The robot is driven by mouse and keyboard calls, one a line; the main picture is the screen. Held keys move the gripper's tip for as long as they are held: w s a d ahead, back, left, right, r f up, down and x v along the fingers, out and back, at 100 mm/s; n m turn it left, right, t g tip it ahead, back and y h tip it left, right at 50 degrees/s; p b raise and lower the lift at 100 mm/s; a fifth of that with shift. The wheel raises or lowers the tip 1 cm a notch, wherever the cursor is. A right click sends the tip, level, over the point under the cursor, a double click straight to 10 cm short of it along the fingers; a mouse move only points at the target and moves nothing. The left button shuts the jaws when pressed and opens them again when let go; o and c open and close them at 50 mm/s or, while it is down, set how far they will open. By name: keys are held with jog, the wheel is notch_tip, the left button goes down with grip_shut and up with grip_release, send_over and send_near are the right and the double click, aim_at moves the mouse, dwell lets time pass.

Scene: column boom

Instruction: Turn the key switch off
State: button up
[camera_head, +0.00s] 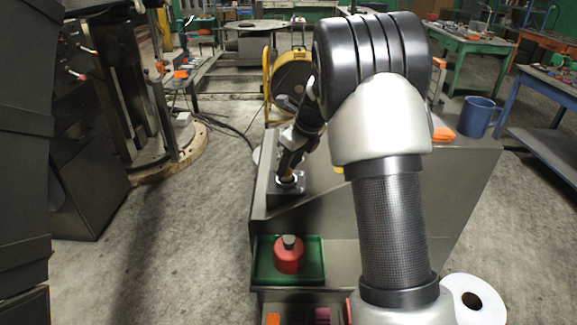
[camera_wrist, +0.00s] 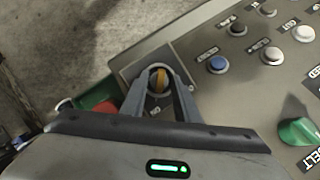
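The key switch (camera_wrist: 159,80) shows in the wrist view as a round fitting with an orange-yellow part, on a dark square plate (camera_wrist: 134,69) at the console's corner. My gripper (camera_wrist: 160,72) has its two grey fingers around it, one on each side. Whether the fingers press on the key or stand slightly apart cannot be told. In the head view my gripper (camera_head: 289,172) points down at the same plate (camera_head: 272,194), and the fingers mostly hide the switch. The key's on or off position is not clear.
The grey console (camera_wrist: 245,85) carries a blue button (camera_wrist: 217,63), a green knob (camera_wrist: 298,130) and other buttons to the right. A red bottle (camera_head: 288,256) stands in a green tray (camera_head: 315,262) below. A blue mug (camera_head: 478,117) stands on the console's far right.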

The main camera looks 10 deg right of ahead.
grip_shut()
